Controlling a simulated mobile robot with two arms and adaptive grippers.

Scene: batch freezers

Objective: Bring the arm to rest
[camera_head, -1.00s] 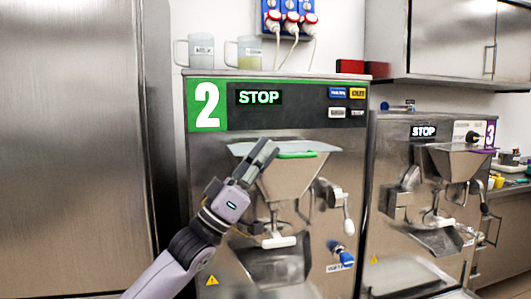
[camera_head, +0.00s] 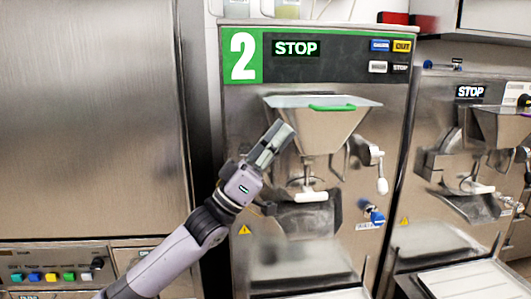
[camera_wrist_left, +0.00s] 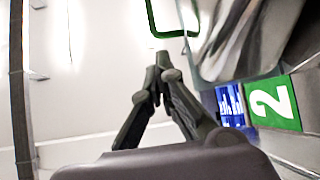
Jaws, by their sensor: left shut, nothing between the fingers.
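My left gripper (camera_head: 283,130) is shut and empty in the head view. It is raised in front of batch freezer 2 (camera_head: 275,90), near the left side of its steel hopper (camera_head: 325,125) with a green handle (camera_head: 332,107). I cannot tell the gap between gripper and hopper. In the left wrist view the fingers (camera_wrist_left: 158,72) meet at their tips, with nothing between them. The green handle (camera_wrist_left: 172,33) shows just past the tips there. My right gripper is not in view.
Batch freezer 3 (camera_head: 440,120) stands to the right with its own hopper. A tall steel cabinet (camera_head: 85,120) fills the left, above a panel of coloured buttons (camera_head: 50,276). A blue valve (camera_head: 374,213) and white-tipped levers stick out from freezer 2.

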